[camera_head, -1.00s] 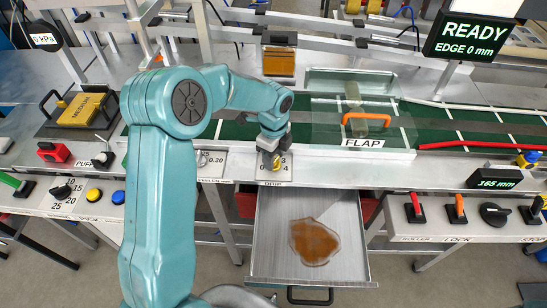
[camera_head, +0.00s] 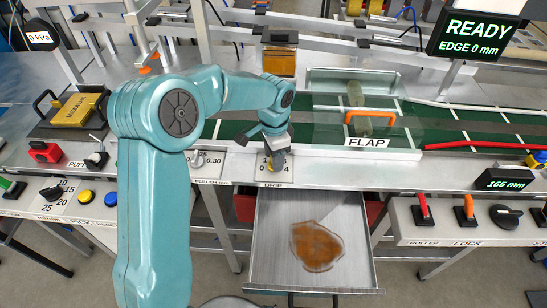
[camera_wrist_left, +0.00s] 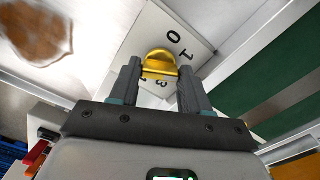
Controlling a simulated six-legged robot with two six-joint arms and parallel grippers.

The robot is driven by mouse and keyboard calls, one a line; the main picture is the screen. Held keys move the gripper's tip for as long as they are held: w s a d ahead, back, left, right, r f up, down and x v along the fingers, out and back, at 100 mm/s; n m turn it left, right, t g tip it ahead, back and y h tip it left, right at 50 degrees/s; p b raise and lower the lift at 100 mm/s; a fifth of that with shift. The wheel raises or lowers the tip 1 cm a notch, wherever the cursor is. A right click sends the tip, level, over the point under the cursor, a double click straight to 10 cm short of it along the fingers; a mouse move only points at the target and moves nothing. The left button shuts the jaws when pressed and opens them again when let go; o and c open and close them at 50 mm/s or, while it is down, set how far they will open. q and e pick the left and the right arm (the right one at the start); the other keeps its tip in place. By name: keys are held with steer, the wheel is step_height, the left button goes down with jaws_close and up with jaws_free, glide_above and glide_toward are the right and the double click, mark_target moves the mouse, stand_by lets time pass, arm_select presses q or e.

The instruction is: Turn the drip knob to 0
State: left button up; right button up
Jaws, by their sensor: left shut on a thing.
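The yellow drip knob (camera_wrist_left: 160,62) sits on a white dial plate (camera_wrist_left: 172,28) marked with numbers. In the left wrist view, 0 and 1 show beyond the knob and 3 shows on its near side. My left gripper (camera_head: 276,160) is shut on the knob, one finger on each side. The left wrist view also shows both fingers of this gripper (camera_wrist_left: 159,72). In the head view the gripper mostly covers the knob. I cannot tell which number the knob points to. My right gripper is not in view.
An open metal drawer (camera_head: 265,245) with a brown patch (camera_head: 316,246) lies below the dial. The clear flap with its orange handle (camera_head: 370,114) stands to the right over the green belt (camera_head: 455,125). The peeler dial (camera_head: 198,160) is close on the left.

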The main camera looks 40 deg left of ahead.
arm_select(q)
steer(key=n, duration=0.2)
steer(key=n+b, duration=0.1)
steer(key=shift+d+f+n, duration=0.15)
steer(key=shift+n, duration=0.25)
steer(key=n+b, duration=0.1)
steer(key=n, duration=0.2)
steer(key=shift+n, duration=0.3)
steer(key=n+b, duration=0.1)
steer(key=n, duration=0.2)
steer(key=shift+n, duration=0.3)
steer(key=shift+n+b, duration=0.3)
steer(key=shift+n, duration=1.6)
steer(key=o, duration=1.1)
steer(key=shift+w, duration=0.1)
steer(key=shift+c, duration=0.2)
